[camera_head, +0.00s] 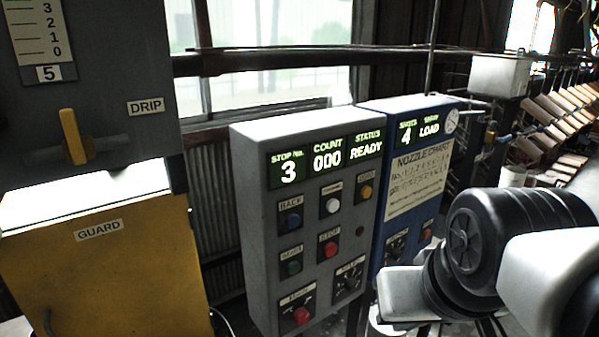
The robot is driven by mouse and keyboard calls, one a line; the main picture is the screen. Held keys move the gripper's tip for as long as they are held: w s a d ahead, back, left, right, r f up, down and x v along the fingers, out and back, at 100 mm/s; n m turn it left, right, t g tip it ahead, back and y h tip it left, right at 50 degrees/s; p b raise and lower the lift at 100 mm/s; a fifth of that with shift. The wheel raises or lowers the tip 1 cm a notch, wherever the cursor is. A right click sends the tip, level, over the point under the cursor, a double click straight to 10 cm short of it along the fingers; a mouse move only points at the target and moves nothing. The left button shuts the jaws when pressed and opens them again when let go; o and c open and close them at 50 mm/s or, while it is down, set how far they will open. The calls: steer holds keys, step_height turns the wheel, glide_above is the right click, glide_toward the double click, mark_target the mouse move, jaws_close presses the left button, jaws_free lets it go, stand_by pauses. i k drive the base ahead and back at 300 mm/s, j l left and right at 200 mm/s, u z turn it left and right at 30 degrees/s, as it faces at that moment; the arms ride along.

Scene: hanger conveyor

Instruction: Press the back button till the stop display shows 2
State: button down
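The grey control box (250,200) stands in the middle. Its stop display (289,170) shows 3 in green, the count display (327,156) reads 000, and the status display (366,147) reads READY. The back button (290,220) is blue and sits under its BACK label, at the upper left of the button rows. Nothing covers it in this view. Part of my arm (470,240) shows at the lower right, in front of the blue box. I cannot make out my gripper's fingers in this view.
Close to the back button are a white button (332,205), a yellow one (366,192), a green one (294,267) and a red one (331,249). A blue box (405,225) adjoins on the right. A yellow guard (100,275) stands left.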

mark_target(293, 220)
steer(key=z, duration=1.6)
steer(key=k+j, duration=0.15)
steer(key=k, duration=0.45)
steer(key=k+j, duration=0.1)
steer(key=k, duration=0.5)
steer(key=j+z, duration=0.05)
